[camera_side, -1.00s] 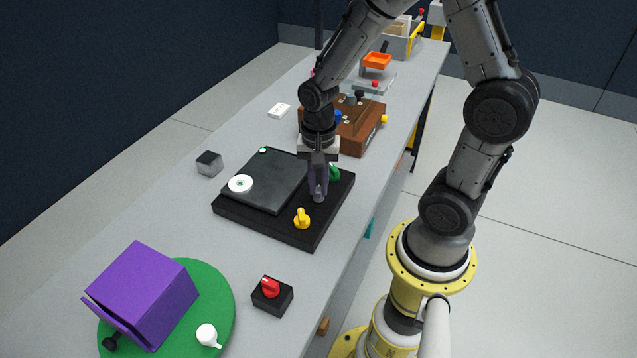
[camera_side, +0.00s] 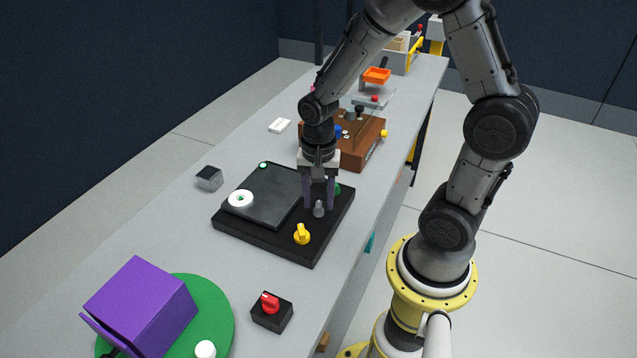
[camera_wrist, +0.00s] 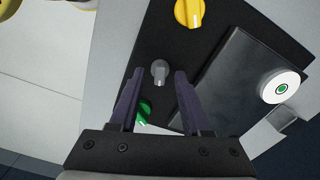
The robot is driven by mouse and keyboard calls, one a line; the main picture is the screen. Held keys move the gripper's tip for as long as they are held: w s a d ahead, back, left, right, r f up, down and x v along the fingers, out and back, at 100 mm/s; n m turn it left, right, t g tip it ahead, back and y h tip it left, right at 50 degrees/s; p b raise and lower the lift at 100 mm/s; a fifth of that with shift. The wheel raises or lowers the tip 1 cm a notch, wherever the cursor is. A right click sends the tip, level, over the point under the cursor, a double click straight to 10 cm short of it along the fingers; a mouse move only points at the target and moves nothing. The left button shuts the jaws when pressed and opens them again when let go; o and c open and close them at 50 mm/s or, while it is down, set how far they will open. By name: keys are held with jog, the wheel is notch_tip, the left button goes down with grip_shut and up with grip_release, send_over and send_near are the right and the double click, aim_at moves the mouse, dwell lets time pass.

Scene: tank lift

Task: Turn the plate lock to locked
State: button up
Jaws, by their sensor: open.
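A black base (camera_side: 268,244) carries a dark flat plate (camera_side: 270,195) with a white disc on it. Along its right side sit a yellow knob (camera_side: 302,235), a grey knob (camera_side: 319,209) and a green knob (camera_side: 337,189); which one is the plate lock I cannot tell. My gripper (camera_side: 319,207) points down over the grey knob, fingers apart. In the wrist view the grey knob (camera_wrist: 160,73) stands between my open fingertips (camera_wrist: 158,75), with gaps at both sides. The yellow knob (camera_wrist: 188,12) is beyond them; the green knob (camera_wrist: 145,112) is partly hidden by a finger.
A brown box (camera_side: 362,150) with knobs stands behind the base. A red switch on a black box (camera_side: 272,312) and a purple box (camera_side: 140,305) on a green disc are in front. A small grey block (camera_side: 209,178) lies left. The table between them is clear.

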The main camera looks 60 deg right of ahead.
notch_tip(320, 180, up, 14)
jog(key=shift+f, duration=0.2)
dwell(0.4)
notch_tip(320, 180, up, 5)
jog(key=n+t, duration=0.2)
jog(key=t, duration=0.1)
send_over(318, 205)
jog(key=s+a, duration=0.3)
jog(key=s+a+n+t, duration=0.1)
jog(key=s+n+t, duration=0.1)
jog(key=s+n, duration=0.5)
jog(key=n, duration=0.5)
jog(key=shift+a+t, duration=0.3)
jog(key=shift+a, duration=0.05)
